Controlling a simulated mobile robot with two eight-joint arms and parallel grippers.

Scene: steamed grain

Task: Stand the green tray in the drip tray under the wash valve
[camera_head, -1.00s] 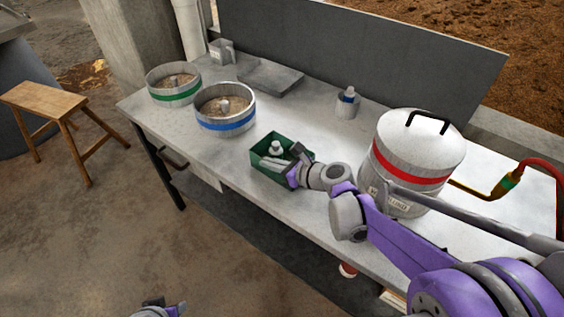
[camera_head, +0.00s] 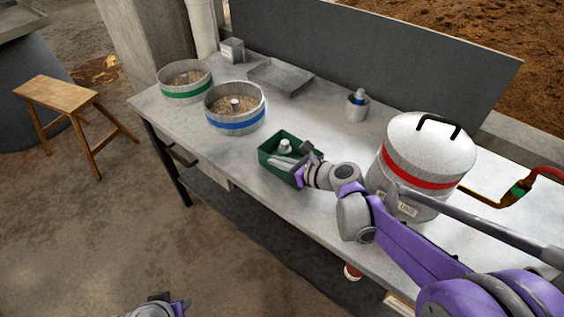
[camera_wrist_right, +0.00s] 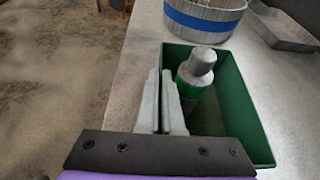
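The green tray (camera_head: 265,158) is a dark green open box on the bench near its front edge. A bottle with a grey cap (camera_wrist_right: 200,72) and green band stands inside it. My right gripper (camera_head: 285,163) is at the tray; in the wrist view its two grey fingers (camera_wrist_right: 162,100) are close together at the left wall and look shut on it, hiding that part. A yellow pipe with a green-and-red valve or hose end (camera_head: 519,190) is at the far right. A shallow grey tray (camera_head: 281,79) lies at the back; I cannot tell if it is the drip tray. My left gripper (camera_head: 165,304) is low, off the bench.
A steel pot with a red band (camera_head: 418,170) stands right of the green tray, behind my right arm. Bowls with blue (camera_head: 236,123) and green (camera_head: 187,91) bands stand left. A small cup with a bottle (camera_head: 357,105) is behind. Bare bench lies between.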

